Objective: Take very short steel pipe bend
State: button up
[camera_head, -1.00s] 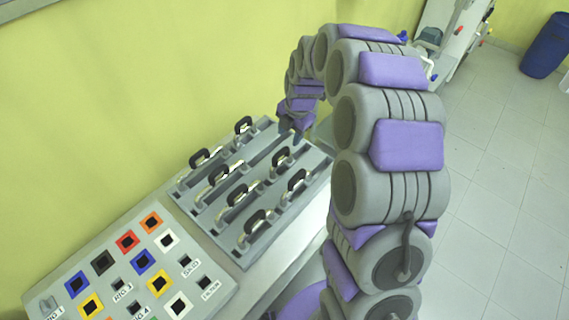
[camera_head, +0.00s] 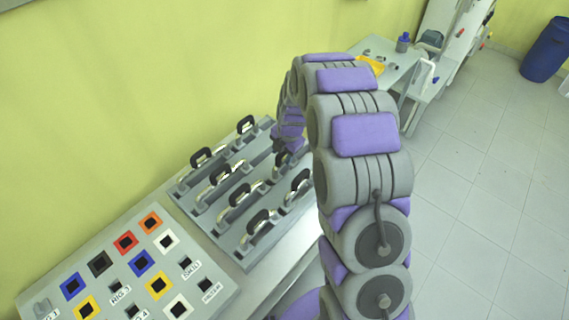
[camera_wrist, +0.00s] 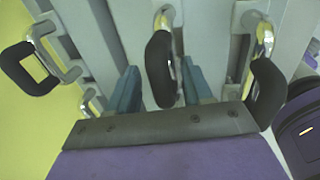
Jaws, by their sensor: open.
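Several shiny steel pipe bends with black handles stand in a grey rack (camera_head: 262,150) in the head view. Which one is the very short one I cannot tell for certain. My gripper (camera_wrist: 159,80) is open, its two teal fingers pointing down at the rack. In the wrist view, a pipe bend with a black grip (camera_wrist: 159,68) stands between the fingers, without visible clamping. Another pipe bend (camera_wrist: 268,85) is to the right and one more (camera_wrist: 30,68) to the left. In the head view my gripper (camera_head: 284,160) is low over the rack's far right part, partly hidden among the handles.
A panel with coloured square sockets (camera_head: 130,262) lies in front of the rack. A yellow wall rises close on the left. A table with a yellow item (camera_head: 369,65) and a blue bottle (camera_head: 403,42) stands behind. A blue barrel (camera_head: 546,50) is far right; the tiled floor is clear.

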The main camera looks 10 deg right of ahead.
jog(key=shift+a, duration=0.3)
jog(key=shift+c, duration=0.8)
jog(key=shift+d, duration=0.65)
jog(key=c, duration=0.6)
jog(key=shift+c, duration=0.6)
jog(key=shift+a, duration=0.5)
grip_shut()
